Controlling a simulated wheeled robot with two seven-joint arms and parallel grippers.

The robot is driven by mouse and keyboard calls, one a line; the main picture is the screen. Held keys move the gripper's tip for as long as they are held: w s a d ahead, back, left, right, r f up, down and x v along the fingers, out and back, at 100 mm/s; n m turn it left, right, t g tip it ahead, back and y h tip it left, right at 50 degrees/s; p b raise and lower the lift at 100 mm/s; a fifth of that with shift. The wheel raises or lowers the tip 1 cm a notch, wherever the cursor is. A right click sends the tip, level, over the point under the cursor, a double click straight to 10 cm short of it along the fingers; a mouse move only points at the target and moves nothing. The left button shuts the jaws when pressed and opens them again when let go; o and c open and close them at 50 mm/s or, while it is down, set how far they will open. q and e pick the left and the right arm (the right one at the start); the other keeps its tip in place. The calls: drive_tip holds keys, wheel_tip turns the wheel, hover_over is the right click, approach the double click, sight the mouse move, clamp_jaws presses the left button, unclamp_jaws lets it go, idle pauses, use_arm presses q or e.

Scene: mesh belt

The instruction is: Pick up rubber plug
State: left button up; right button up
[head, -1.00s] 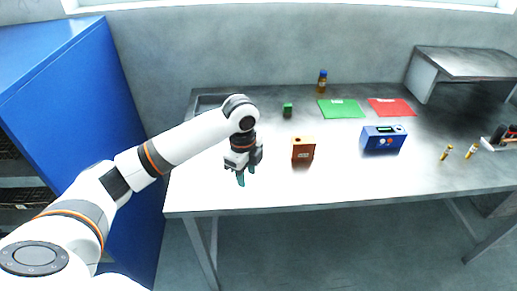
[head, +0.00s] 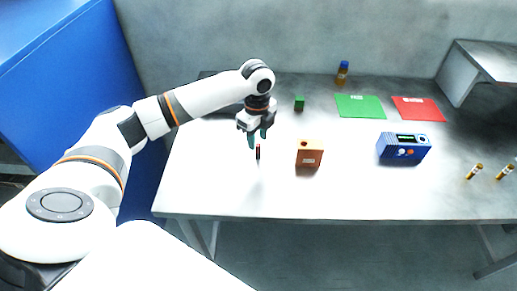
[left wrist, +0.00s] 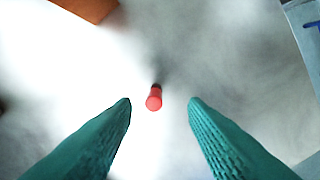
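A small upright red piece with a dark part, which looks like the rubber plug (head: 258,151), stands on the table left of the orange block. In the left wrist view the red plug (left wrist: 154,101) shows between the two teal fingertips, slightly left of the middle. My left gripper (head: 257,138) is open and empty, with its fingers pointing down at the plug. The fingers look apart from it; the exact height gap cannot be told. My right gripper is not in view.
An orange block (head: 309,155) with a hole on top stands right of the plug. A green cube (head: 299,103), a bottle (head: 342,73), green (head: 361,106) and red mats (head: 418,109) lie farther back. A blue device (head: 404,148) stands right.

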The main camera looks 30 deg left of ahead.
sight(258, 145)
use_arm(q)
drive_tip(key=shift+w+f, duration=0.15)
drive_tip(key=shift+f, duration=0.5)
drive_tip(key=shift+w+f+p, duration=0.1)
drive_tip(key=shift+f+p, duration=0.5)
drive_tip(key=shift+f, duration=1.7)
clamp_jaws()
